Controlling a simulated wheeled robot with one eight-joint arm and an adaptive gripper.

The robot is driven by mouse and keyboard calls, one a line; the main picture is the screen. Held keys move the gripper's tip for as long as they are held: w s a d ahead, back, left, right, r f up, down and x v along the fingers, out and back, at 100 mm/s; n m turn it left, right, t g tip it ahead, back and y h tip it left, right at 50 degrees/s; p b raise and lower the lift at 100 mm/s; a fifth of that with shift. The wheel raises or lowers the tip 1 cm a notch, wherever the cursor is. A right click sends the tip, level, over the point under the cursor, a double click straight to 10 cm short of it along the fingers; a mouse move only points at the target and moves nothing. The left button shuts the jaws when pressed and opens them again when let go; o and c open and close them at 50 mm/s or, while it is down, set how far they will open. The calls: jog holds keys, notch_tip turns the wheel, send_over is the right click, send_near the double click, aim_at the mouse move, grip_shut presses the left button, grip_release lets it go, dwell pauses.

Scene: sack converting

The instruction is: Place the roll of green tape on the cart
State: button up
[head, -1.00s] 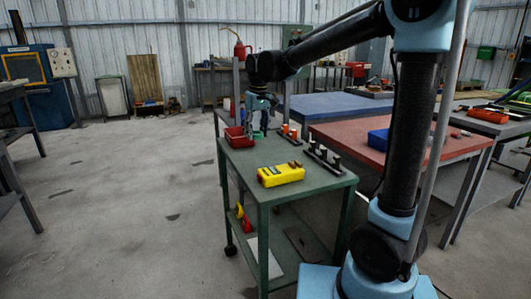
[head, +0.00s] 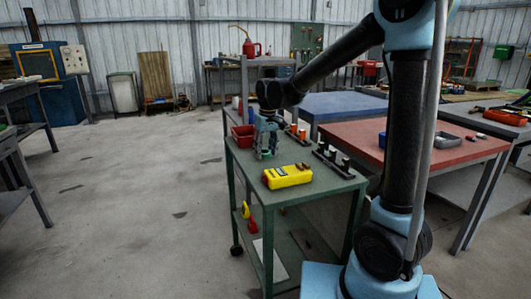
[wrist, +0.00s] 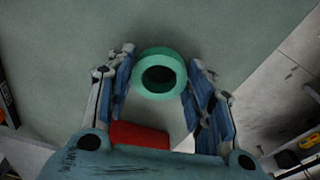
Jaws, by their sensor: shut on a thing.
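The roll of green tape (wrist: 160,72) is a short ring with a dark hole. In the wrist view it sits between the two fingers of my gripper (wrist: 160,85), which are shut on it. The green cart (head: 325,187) stands in front of me, left of my arm. In the head view my gripper (head: 267,148) points down over the far left part of the cart's top. The tape is hard to make out there. I cannot tell whether its underside touches the top.
A red bin (head: 243,139) stands on the cart just left of my gripper. A yellow device (head: 287,177) lies nearer me. A rack with black pegs (head: 332,160) and orange-topped items (head: 299,134) are to the right. A red-topped table (head: 400,150) stands beyond.

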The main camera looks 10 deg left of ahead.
aim_at(267, 153)
jog(key=shift+f, duration=0.3)
jog(key=o, duration=1)
jog(key=shift+f, duration=0.1)
notch_tip(267, 153, up, 12)
jog(key=s, duration=0.1)
jog(key=s+d+f+m, duration=0.1)
jog(key=s+d+m, duration=0.15)
jog(key=d, duration=1.15)
jog(key=s+d+f+m, duration=0.1)
jog(key=s+d+f, duration=0.15)
jog(key=d, duration=0.35)
jog(key=s+d+f+m, duration=0.1)
jog(key=s+d, duration=0.3)
jog(key=d, duration=0.2)
jog(key=s+d+f+m, duration=0.1)
jog(key=s+d+f, duration=0.3)
jog(key=s+d+f+m, duration=0.1)
jog(key=s+d+f, duration=0.3)
jog(key=s+f, duration=0.1)
jog(key=s+d+f+m+t+h, duration=0.1)
jog(key=s+d+f+m, duration=0.1)
jog(key=s+d+f, duration=0.2)
jog(key=shift+s+d+f, duration=0.25)
jog(key=shift+s+f, duration=0.45)
